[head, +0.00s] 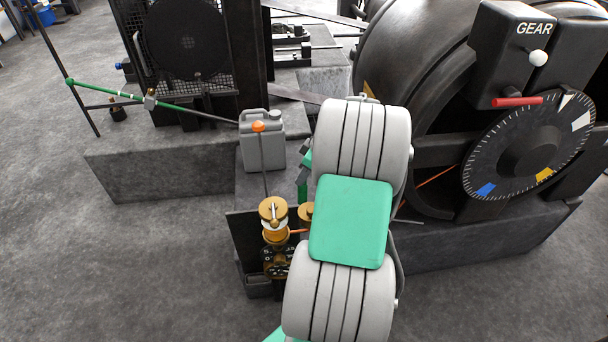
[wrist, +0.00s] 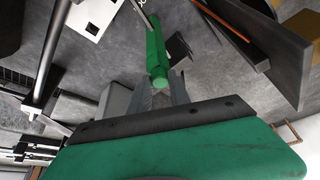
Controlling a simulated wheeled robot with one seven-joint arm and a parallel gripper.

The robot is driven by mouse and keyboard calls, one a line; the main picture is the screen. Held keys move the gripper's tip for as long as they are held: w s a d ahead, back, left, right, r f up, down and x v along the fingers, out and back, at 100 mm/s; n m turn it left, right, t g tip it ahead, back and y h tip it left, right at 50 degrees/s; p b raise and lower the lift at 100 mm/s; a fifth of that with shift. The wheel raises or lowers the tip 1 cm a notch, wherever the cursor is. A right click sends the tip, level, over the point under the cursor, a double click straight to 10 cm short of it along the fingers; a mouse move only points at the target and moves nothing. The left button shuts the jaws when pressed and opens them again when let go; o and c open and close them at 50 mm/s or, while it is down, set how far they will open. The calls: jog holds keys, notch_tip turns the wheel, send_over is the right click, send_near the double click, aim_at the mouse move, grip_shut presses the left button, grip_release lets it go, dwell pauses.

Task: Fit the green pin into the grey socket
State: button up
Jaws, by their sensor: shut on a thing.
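In the wrist view the green pin (wrist: 156,52) is a green cylinder with a rounded end towards the camera. My gripper (wrist: 163,92) is shut on it with grey fingers in front of its dark and green body. A thin light grey rod or tube (wrist: 141,14) shows at the pin's far end; I cannot tell whether they touch. No grey socket can be made out with certainty in either view. In the head view my grey and green arm covers most of my gripper; a green and dark grey bit (head: 304,172) shows at its left edge.
The large dark machine with a dial (head: 529,146) blocks the right. Open floor (head: 110,265) lies at left.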

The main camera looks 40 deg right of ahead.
grip_shut()
jog(key=shift+r+p, duration=1.75)
jog(key=shift+r, duration=0.55)
